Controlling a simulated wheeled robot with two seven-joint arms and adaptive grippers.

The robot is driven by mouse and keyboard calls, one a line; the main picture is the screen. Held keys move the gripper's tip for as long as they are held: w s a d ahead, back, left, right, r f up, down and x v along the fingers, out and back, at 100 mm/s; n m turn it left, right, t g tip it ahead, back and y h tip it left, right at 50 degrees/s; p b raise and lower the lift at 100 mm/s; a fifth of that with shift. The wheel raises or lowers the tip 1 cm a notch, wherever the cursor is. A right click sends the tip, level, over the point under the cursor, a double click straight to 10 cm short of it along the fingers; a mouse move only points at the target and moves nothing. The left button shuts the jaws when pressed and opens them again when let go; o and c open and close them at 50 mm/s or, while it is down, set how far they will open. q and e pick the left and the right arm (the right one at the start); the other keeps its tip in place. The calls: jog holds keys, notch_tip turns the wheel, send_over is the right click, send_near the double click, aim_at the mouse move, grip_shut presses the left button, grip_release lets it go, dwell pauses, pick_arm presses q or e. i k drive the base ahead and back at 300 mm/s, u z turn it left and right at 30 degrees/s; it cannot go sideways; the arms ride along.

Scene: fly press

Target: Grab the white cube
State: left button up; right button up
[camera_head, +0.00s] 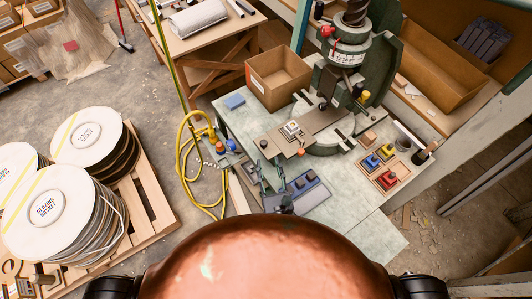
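A small whitish square block (291,129) lies on the flat grey-brown plate (318,128) of the fly press, left of the ram. It has a darker mark on its top, and I cannot tell its height or whether it is a full cube. Nothing is seen touching it from above. I cannot make out either of my grippers. My copper-coloured body covers the bottom middle of the view, with a black part of mine at each side.
The green fly press (375,70) stands over the bench. A wooden tray (402,170) of coloured blocks is at right. A grey control panel (304,192) is in front. Yellow hose (186,165) and spools (90,137) are left.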

aim_at(291, 125)
jog(key=k, duration=1)
